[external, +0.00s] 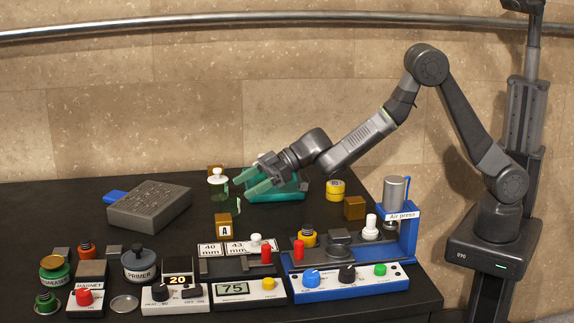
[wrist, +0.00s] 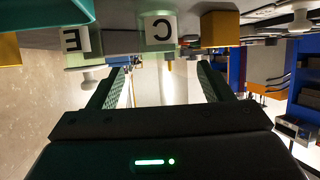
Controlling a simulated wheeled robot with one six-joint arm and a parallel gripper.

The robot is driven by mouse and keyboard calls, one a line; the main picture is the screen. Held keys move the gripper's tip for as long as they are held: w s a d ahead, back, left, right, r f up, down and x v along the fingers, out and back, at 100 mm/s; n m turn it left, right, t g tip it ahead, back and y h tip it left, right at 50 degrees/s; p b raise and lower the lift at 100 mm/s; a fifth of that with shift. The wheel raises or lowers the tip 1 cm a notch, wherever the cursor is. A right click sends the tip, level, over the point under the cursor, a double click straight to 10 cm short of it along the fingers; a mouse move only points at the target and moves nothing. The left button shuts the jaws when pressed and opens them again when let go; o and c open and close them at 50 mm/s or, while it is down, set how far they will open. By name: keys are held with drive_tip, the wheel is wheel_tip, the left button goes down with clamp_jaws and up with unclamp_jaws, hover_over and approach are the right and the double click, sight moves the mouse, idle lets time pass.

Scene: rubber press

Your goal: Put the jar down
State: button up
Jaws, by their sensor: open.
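My gripper (external: 250,184) is open, low over the back middle of the black table. In the wrist view its two green fingers (wrist: 158,78) stand apart with nothing held between them. A small piece with a white knob top (external: 217,179) stands just left of the fingertips. Several jars stand on the table, and I cannot tell which one the task means. A grey jar marked PRIMER (external: 139,265) and a green jar with a gold lid (external: 54,270) stand at the front left. A yellow jar (external: 335,190) stands right of the gripper.
A teal tray (external: 291,192) lies partly behind my gripper. A grey perforated block (external: 150,205) lies at the left. The blue air press (external: 398,218) stands at the right. Control boxes line the front. Blocks marked C (wrist: 160,30) and E (wrist: 76,40) appear upside down in the wrist view.

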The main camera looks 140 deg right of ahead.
sight(221, 202)
drive_tip(key=shift+f+x, duration=0.2)
drive_tip(key=shift+x, duration=2.9)
drive_tip(key=shift+a, duration=0.1)
drive_tip(key=shift+s, duration=0.1)
drive_tip(key=shift+c, duration=0.2)
